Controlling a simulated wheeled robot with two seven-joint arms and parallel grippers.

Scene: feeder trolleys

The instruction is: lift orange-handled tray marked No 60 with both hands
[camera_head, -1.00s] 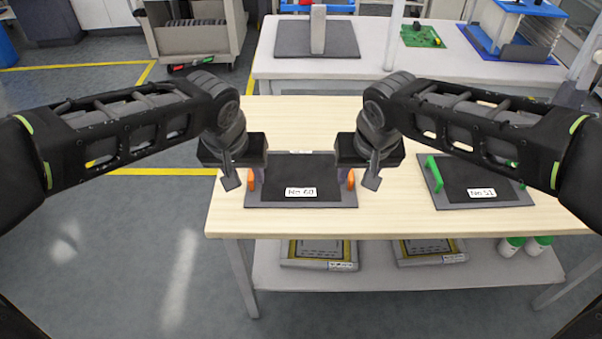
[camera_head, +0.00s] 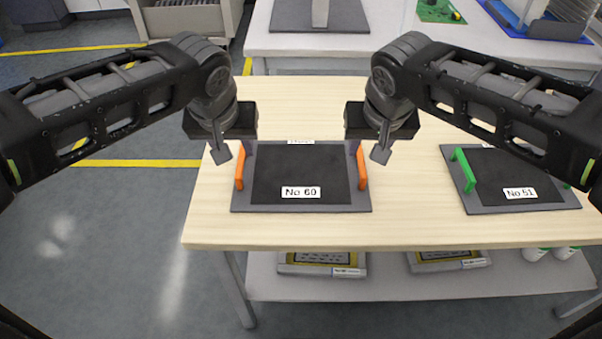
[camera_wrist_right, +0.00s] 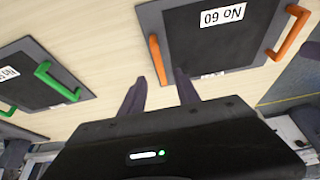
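The tray marked No 60 (camera_head: 310,207) lies flat on the wooden table, with a dark inset and two upright orange handles, left (camera_head: 240,169) and right (camera_head: 362,166). My right gripper (camera_wrist_right: 160,85) shows two dark fingers spread apart and empty in the wrist view. The right-hand orange handle (camera_wrist_right: 157,61) is just beyond these fingertips, not between them. Both handles are clear of the grippers.
A green-handled tray marked No 51 (camera_head: 520,208) lies to the right on the same table (camera_head: 410,225). More trays (camera_head: 322,270) and white bottles with green caps (camera_head: 550,253) sit on the lower shelf. A second table (camera_head: 345,45) stands behind.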

